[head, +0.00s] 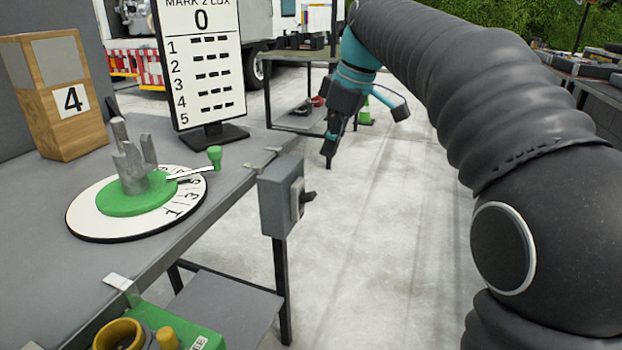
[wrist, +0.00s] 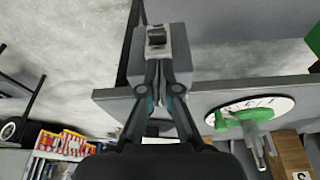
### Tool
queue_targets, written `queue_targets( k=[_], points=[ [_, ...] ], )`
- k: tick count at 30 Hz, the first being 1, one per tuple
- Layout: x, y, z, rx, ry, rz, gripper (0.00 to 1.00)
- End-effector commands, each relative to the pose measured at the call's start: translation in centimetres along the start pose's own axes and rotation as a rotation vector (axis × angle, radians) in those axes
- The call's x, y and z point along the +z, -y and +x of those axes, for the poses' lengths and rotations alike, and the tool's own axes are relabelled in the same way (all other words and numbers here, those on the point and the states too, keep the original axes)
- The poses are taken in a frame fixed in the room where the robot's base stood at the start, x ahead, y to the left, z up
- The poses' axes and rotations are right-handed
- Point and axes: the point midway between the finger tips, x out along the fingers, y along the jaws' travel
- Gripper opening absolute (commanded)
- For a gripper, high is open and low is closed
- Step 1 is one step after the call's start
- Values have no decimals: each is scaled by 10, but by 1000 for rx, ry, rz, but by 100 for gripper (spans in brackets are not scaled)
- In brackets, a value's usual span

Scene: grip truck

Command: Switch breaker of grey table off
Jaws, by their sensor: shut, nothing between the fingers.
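The grey table (head: 190,245) fills the left of the head view. The breaker, a grey box (head: 278,205), is fixed at its right edge, with a black switch handle (head: 307,197) on its right face. In the wrist view the breaker box (wrist: 135,65) is straight ahead, with its dark switch (wrist: 157,37) just beyond my fingertips. My gripper (head: 328,160) hangs with its fingers down, to the right of the breaker and apart from it in the head view. It is shut and empty; its fingertips (wrist: 163,62) overlap the box in the wrist view, so contact is unclear.
A green box (head: 200,335) is at the near edge. Another table (head: 290,55) stands behind. The pale floor (head: 375,250) right of the breaker is clear.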

Motion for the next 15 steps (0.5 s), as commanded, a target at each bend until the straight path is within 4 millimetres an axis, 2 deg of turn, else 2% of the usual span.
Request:
queue_targets(
  k=[3, 8, 15],
  points=[
    [-12, -7, 2, -21, -1, -59, 0],
    [-16, -8, 9, -31, -2, -82, 0],
    [-15, -7, 45, -31, -1, -80, 0]
  ],
)
